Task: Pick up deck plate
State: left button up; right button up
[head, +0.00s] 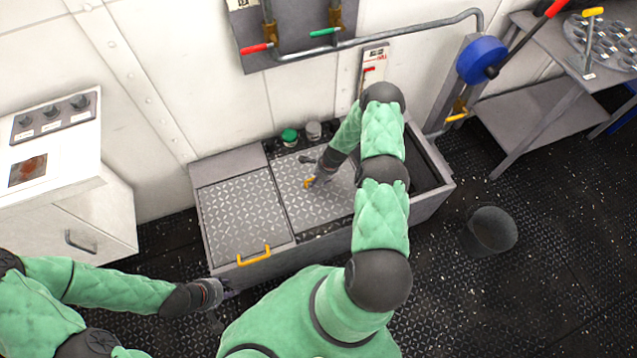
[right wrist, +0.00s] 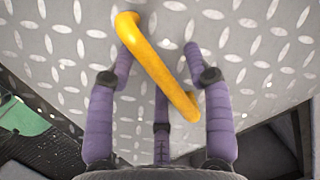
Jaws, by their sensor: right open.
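Two grey diamond-tread deck plates lie over a long grey trough in the head view. The left plate (head: 237,215) has a yellow handle (head: 254,256) at its front edge. The right plate (head: 300,205) has its yellow handle (head: 307,183) by my right gripper (head: 317,180). In the right wrist view, that handle (right wrist: 160,68) runs diagonally between the spread purple fingers of my right gripper (right wrist: 165,75). The fingers are open around it, not closed on it. My left gripper (head: 222,292) is low in front of the trough, away from both plates; its fingers are unclear.
The trough rim (head: 436,196) stands around a dark open gap right of the right plate. A green-capped item (head: 290,137) and a grey knob (head: 313,130) sit behind. A dark bucket (head: 489,232) stands on the right floor; a white cabinet (head: 95,215) is left.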

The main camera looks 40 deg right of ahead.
aim_at(320, 184)
jog(key=shift+f, duration=0.2)
dwell(0.3)
grip_shut()
jog(key=shift+r, duration=0.1)
jog(key=v, duration=0.1)
jog(key=p+v, duration=0.1)
jog(key=v, duration=0.1)
jog(key=p+v, duration=0.1)
jog(key=shift+w+a+r, duration=0.2)
jog(key=shift+r, duration=0.1)
jog(key=s+d+r+b, duration=0.2)
jog(key=s+r, duration=0.7)
jog(key=s, duration=0.4)
jog(key=shift+d+b, duration=0.25)
jog(key=shift+b, duration=0.15)
